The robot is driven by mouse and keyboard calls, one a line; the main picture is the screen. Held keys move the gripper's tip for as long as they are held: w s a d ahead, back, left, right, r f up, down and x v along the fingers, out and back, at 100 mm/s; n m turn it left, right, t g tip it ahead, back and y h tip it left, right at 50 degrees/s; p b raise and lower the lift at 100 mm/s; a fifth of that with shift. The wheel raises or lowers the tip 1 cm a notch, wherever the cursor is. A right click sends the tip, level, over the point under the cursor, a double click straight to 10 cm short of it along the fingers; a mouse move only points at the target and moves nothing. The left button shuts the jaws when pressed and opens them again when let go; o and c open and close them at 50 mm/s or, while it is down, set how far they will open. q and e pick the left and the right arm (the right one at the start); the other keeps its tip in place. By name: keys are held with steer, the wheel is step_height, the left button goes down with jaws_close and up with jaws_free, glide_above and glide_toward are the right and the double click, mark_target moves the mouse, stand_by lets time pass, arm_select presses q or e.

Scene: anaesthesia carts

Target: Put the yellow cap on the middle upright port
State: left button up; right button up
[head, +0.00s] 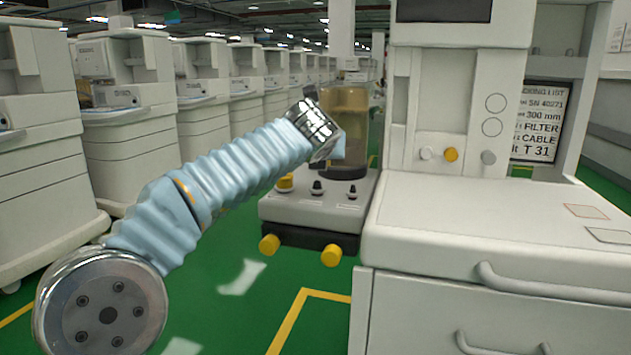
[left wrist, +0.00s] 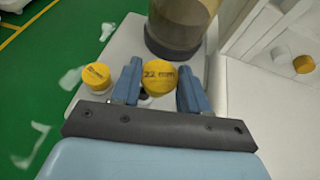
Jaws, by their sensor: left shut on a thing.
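In the left wrist view my left gripper (left wrist: 159,82) is shut on a yellow cap (left wrist: 158,75) marked 22 mm, with one blue finger on each side. In the head view the wrist hides the fingers and the held cap. A grey block (head: 306,211) stands beside the cart. On its top, the middle upright port (head: 317,188) and right upright port (head: 352,191) are dark and bare. Another yellow cap (head: 285,183) sits at the left position; it also shows in the left wrist view (left wrist: 96,77). My right gripper is not in view.
An amber canister (head: 345,105) stands behind the ports, close beyond the fingers in the left wrist view (left wrist: 178,25). Two yellow knobs (head: 269,244) (head: 331,256) stick out of the block's front. The white cart (head: 480,220) borders the right. Green floor lies left.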

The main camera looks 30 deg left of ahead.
mark_target(316, 191)
arm_select(q)
steer(key=shift+w+a+f, duration=0.15)
steer(key=shift+a+f, duration=0.2)
steer(key=shift+f, duration=0.2)
steer(key=f, duration=0.1)
steer(key=a+f+b, duration=0.1)
steer(key=f, duration=0.1)
steer(key=f+b, duration=0.1)
steer(key=shift+w+a+f, duration=0.2)
steer(key=shift+w+f, duration=0.1)
steer(key=shift+f, duration=0.05)
steer(key=shift+f, duration=0.15)
steer(key=o, duration=1)
steer(key=shift+s+r, duration=0.1)
steer(key=shift+r, duration=0.15)
steer(key=v, duration=1.1)
steer(key=shift+s+d+r+p, duration=0.15)
steer(key=shift+s+d+p, duration=0.05)
steer(key=shift+s+p, duration=0.1)
